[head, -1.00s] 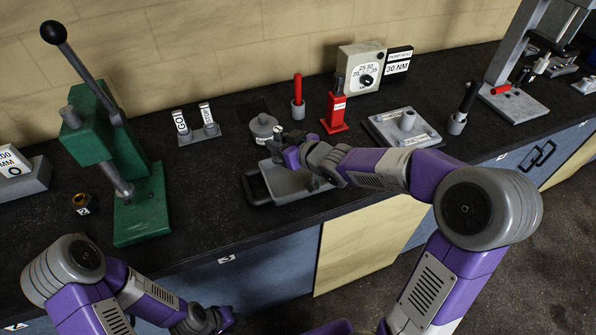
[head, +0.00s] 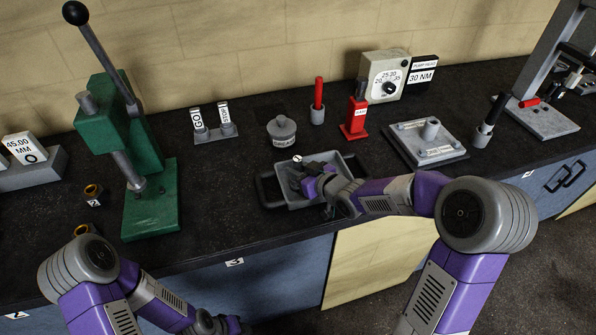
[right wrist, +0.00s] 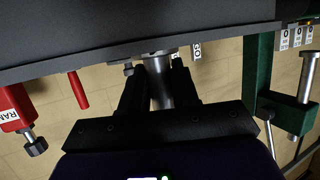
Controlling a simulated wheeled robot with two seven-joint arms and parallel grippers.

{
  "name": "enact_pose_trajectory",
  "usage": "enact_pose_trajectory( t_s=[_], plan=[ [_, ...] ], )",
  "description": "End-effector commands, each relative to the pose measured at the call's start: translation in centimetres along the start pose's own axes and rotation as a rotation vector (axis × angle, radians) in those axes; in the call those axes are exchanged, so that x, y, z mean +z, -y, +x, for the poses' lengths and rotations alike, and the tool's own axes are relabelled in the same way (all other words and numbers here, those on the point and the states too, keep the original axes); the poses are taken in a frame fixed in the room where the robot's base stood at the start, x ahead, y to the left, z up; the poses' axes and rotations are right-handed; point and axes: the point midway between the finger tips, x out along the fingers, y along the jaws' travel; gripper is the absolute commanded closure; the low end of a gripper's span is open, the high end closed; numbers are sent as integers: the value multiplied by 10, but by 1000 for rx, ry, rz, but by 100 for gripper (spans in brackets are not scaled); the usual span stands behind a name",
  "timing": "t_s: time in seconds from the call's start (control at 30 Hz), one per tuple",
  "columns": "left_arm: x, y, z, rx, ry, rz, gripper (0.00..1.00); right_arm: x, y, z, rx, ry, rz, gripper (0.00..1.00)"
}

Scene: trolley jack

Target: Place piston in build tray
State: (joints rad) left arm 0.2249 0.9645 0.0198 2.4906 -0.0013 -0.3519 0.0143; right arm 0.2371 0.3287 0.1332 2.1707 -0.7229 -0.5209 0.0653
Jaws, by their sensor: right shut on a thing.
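The build tray (head: 290,203) is a grey shallow tray with dark handles on the counter near its front edge. My right gripper (head: 308,172) is over the tray, within its outline in the head view. In the right wrist view, the right gripper (right wrist: 160,85) is shut on a grey metal cylinder, the piston (right wrist: 161,92). The fingers and arm hide most of the piston in the head view; I cannot tell whether it touches the tray floor. My left gripper (head: 228,325) is low at the bottom edge, in front of the counter, its jaws unclear.
A green press (head: 150,205) stands left of the tray. A lidded grease pot (head: 282,132) is close behind it. A red tool (head: 355,120), a red-handled tool in a holder (head: 318,105) and a grey plate fixture (head: 425,145) stand behind and right.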

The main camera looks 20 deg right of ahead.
Motion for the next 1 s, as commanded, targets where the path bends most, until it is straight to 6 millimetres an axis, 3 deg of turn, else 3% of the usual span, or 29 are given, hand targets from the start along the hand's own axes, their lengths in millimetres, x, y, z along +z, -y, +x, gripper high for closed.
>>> enact_pose_trajectory(
  t_s=[0.23,0.27,0.4,0.8,1.0],
  plan=[
    [0,2,4,0,0,0,57,3,0,2,0,-4,-1,100],
    [0,1,3,0,0,0,57,3,0,1,0,0,0,66],
    [0,1,3,0,0,0,57,3,0,1,0,0,0,45],
    [0,-1,-2,0,0,0,57,-3,0,-2,1,0,0,45],
    [0,-4,-9,0,0,0,57,-3,-2,-41,5,0,0,45]
  ],
)
